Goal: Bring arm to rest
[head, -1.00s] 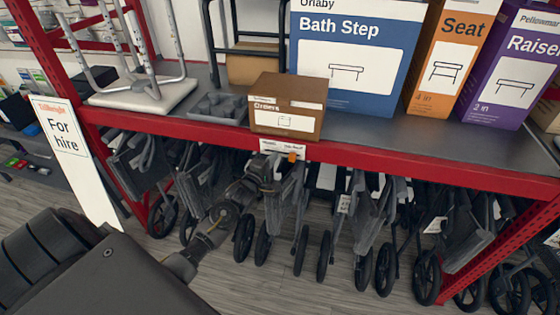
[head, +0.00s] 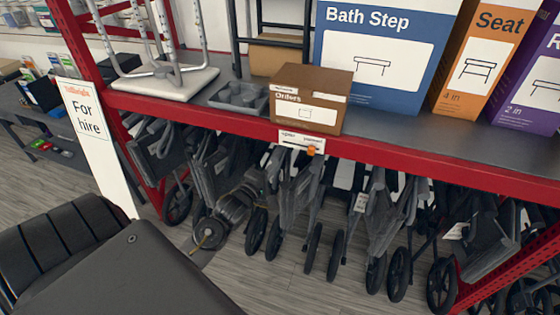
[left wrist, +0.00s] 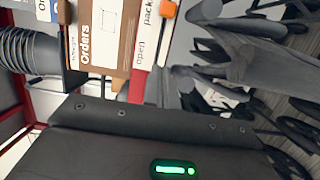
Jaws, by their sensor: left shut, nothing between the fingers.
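My left arm comes in from the lower left in the head view. Its left gripper (head: 259,181) is low in front of the folded walkers under the shelf, below the sign strip. It is shut and empty; its dark fingers are hard to tell from the dark frames behind. The sign strip (head: 291,139) on the red shelf edge carries an orange slider (head: 311,150) at its right end. The gripper is apart from the slider. In the left wrist view the orange slider (left wrist: 168,10) sits beside the word starting "pack". My right gripper is not in view.
A brown Orders box (head: 312,115) stands on the shelf above, beside a grey tray (head: 240,96). The red shelf edge (head: 400,158) runs above several folded rollators (head: 375,225). A white "For hire" panel (head: 97,150) stands at left. The floor in front is clear.

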